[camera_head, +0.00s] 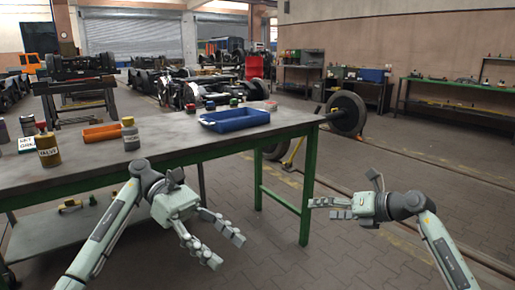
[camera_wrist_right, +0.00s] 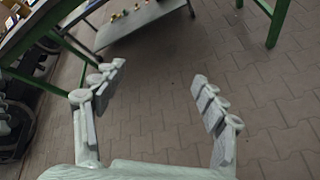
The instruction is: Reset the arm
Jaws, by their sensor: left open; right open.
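My left gripper (camera_head: 222,241) is open and empty in front of the workbench, with its fingers pointing down and to the right. My right gripper (camera_head: 325,208) is open and empty to the right of the bench's front leg, with its fingers pointing left. In the right wrist view, the fingers of my right gripper (camera_wrist_right: 160,85) are spread wide apart with only paved floor between them. Neither gripper touches any object.
The green-legged workbench (camera_head: 180,150) holds a blue tray (camera_head: 235,119), an orange tray (camera_head: 102,133), a yellowish bottle (camera_head: 47,149) and a grey bottle (camera_head: 130,136). A wheelset (camera_head: 346,113) stands behind its right end. The paved floor (camera_head: 400,165) at right is mostly clear.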

